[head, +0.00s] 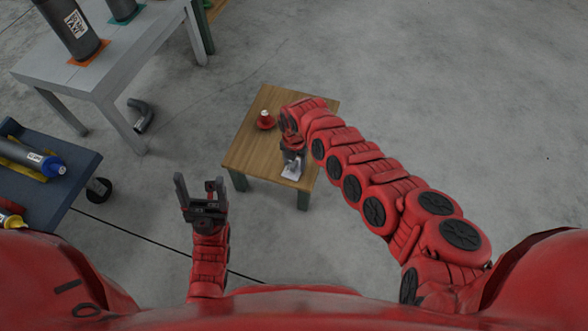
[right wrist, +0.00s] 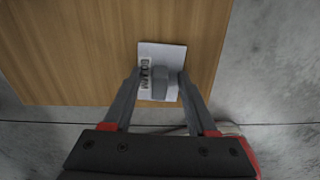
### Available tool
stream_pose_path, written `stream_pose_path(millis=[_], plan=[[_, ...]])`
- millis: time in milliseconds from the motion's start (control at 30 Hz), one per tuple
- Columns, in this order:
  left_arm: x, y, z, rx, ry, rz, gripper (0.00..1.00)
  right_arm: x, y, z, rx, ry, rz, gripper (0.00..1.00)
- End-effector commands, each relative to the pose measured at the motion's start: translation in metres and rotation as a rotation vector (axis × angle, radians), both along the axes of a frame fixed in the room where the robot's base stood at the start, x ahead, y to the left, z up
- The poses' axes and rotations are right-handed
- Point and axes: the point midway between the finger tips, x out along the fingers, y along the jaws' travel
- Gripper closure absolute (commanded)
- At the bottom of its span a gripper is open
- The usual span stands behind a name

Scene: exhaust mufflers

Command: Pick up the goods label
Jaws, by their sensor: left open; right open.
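The goods label (right wrist: 148,54), a white card with dark print and a grey block (right wrist: 159,88) on it, lies near the edge of the small wooden table in the right wrist view. It also shows, partly covered, in the head view (head: 292,172). My right gripper (right wrist: 158,79) is open, its two fingers on either side of the block; I cannot tell whether they touch it. In the head view my right gripper (head: 291,155) is over the table's near edge. My left gripper (head: 199,184) is open and empty, raised over the floor left of the table.
The wooden table (head: 250,150) also bears a small red object with a white top (head: 266,120). A grey table (head: 110,75) with mufflers (head: 70,30) stands at the upper left. A blue bench (head: 70,185) is at the left. A bent pipe (head: 142,115) lies on the floor.

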Motion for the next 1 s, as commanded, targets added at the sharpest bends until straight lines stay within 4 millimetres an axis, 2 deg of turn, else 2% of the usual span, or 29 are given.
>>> stream_pose_path(millis=[133,433,833,1000], plan=[[0.0,0.0,0.001,-0.001,-0.001,0.0,0.3,0.0,0.0,0.001,0.0,0.0,0.0,0.44],[0.0,0.0,0.001,-0.001,-0.001,0.0,0.3,0.0,0.0,0.001,0.0,0.001,0.0,0.98],[0.0,0.0,0.002,-0.001,-0.001,0.0,0.3,0.0,0.0,0.002,0.0,0.001,0.0,1.0],[0.001,0.0,0.009,-0.008,0.005,-0.001,0.3,0.001,-0.001,0.013,0.0,0.0,-0.001,1.0]])
